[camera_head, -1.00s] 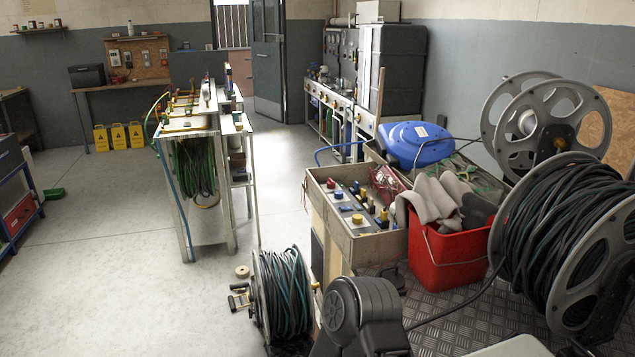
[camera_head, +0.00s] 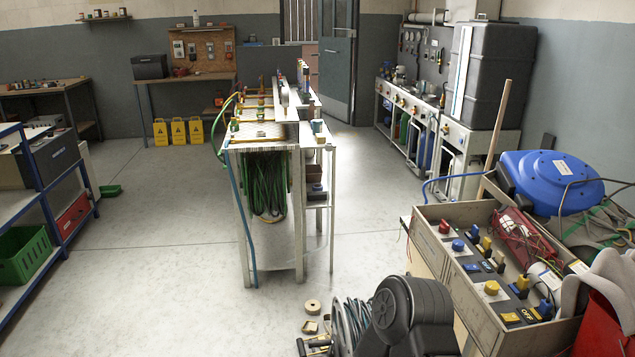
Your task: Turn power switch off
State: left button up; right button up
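A beige open box (camera_head: 478,314) stands at the lower right. It holds a panel with red, blue and yellow knobs and switches. A yellow knob (camera_head: 491,287) sits in its front part. Neither of my grippers shows in the view.
A metal rack (camera_head: 270,142) with green hose stands mid-floor. A hose reel (camera_head: 350,325) is at the bottom. A blue reel housing (camera_head: 551,182) and a red bucket (camera_head: 602,325) are at the right. Blue shelving (camera_head: 48,195) is at left. The floor between shelving and rack is clear.

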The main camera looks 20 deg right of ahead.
aim_at(443, 228)
jog(key=i+j, duration=0.15)
jog(key=i, duration=2.7)
jog(key=l+z, duration=0.15)
jog(key=z, duration=3.95)
